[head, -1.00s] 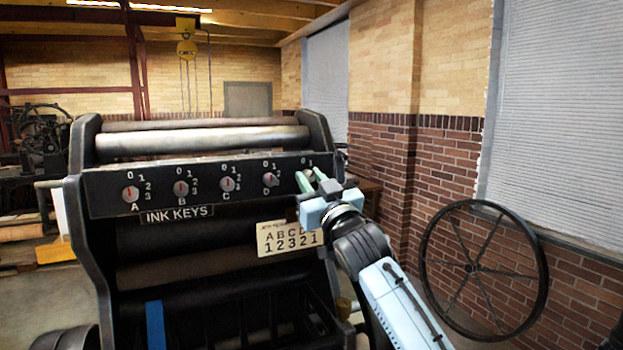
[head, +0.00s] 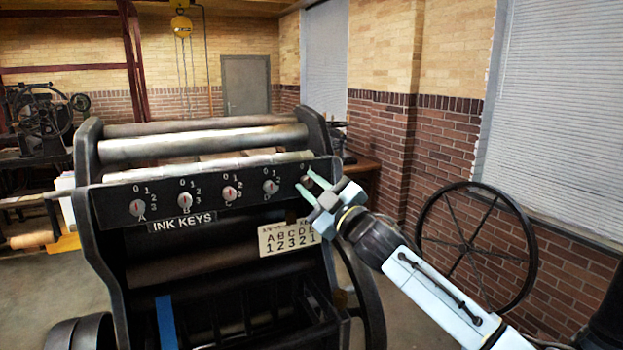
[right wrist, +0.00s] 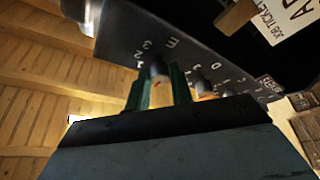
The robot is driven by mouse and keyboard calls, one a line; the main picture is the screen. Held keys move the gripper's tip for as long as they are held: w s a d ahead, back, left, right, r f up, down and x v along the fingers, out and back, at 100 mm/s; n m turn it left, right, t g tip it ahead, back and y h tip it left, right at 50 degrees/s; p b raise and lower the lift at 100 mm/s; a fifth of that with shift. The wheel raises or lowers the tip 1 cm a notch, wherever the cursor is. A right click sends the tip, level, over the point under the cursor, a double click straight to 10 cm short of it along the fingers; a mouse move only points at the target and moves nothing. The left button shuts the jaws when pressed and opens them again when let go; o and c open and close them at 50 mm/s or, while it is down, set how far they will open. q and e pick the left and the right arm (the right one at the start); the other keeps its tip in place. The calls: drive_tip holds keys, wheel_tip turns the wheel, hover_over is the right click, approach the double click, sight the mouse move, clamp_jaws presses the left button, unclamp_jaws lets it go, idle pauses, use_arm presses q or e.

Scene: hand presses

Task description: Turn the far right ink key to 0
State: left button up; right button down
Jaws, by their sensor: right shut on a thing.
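The far right ink key E (right wrist: 158,68) is a small dark round knob on the black press panel. In the right wrist view it sits between the two green fingers of my right gripper (right wrist: 160,88), which is shut on it. In the head view my right gripper (head: 304,187) reaches the right end of the panel and covers most of this key, so its pointer cannot be read. A 0 mark shows just above it. Ink keys A (head: 137,207), B (head: 184,199), C (head: 229,193) and D (head: 270,187) stand in a row to its left. My left gripper is not in view.
A job ticket (head: 285,239) with letters above digits hangs below the panel, close under my right gripper. The press's rollers (head: 200,143) lie behind the panel. A large spoked wheel (head: 470,245) stands by the brick wall at right.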

idle(0.3)
drive_tip(key=c, duration=1.2)
unclamp_jaws()
drive_tip(key=shift+c, duration=0.2)
drive_tip(key=b+v, duration=0.2)
drive_tip(key=v, duration=1.1)
drive_tip(key=shift+d, duration=0.25)
drive_tip(key=shift+s, duration=0.1)
